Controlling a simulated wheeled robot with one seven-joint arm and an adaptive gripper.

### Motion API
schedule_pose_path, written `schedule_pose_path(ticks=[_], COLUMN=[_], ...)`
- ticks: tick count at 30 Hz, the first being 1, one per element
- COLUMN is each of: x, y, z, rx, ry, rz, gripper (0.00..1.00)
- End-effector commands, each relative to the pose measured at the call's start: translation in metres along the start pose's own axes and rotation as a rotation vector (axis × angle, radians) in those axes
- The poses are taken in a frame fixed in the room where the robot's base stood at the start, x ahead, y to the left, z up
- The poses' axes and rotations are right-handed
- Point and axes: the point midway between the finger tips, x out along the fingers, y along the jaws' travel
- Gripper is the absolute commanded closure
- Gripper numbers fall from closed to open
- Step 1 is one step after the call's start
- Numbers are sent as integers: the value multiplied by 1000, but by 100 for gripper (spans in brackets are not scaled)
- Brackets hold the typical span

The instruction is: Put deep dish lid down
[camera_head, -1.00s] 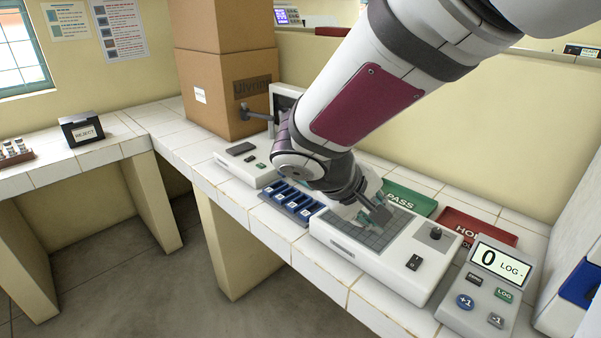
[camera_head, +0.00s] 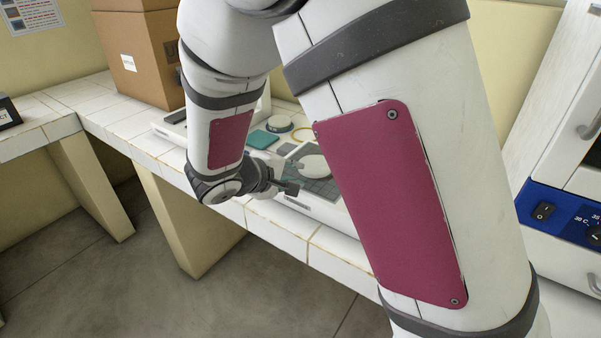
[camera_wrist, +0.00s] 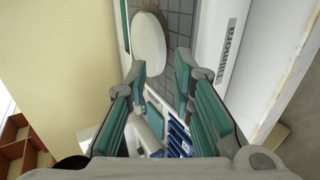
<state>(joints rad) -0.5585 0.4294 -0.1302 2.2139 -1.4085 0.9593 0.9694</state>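A round white disc (camera_head: 313,167) lies flat on the dark gridded plate (camera_head: 327,187) of the bench device. It also shows in the wrist view (camera_wrist: 148,48), just beyond my left fingertip. I cannot tell whether it is the deep dish lid alone or a covered dish. My gripper (camera_head: 287,186) is beside the plate's near left edge, close to the disc. In the wrist view my gripper (camera_wrist: 161,70) has its teal-padded fingers apart, with nothing held between them. A second round pale dish (camera_head: 278,122) stands farther back.
A cardboard box (camera_head: 140,60) stands at the back left. A white cabinet with a blue control panel (camera_head: 560,215) is at right. The wrist view shows a blue rack (camera_wrist: 178,138).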

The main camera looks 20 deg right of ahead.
Motion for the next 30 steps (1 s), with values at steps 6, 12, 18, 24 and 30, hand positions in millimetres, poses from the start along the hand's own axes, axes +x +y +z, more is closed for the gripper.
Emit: schedule_pose_path(ticks=[6, 12, 18, 24, 30], x=[30, 42, 45, 44, 44], y=[-2, -1, 0, 0, 0], z=[-1, 0, 0, 0, 0], rx=[2, 1, 0, 0, 0], ry=[-1, -1, 0, 0, 0], rz=[0, 0, -1, 0, 0], gripper=[78, 78, 78, 80, 100])
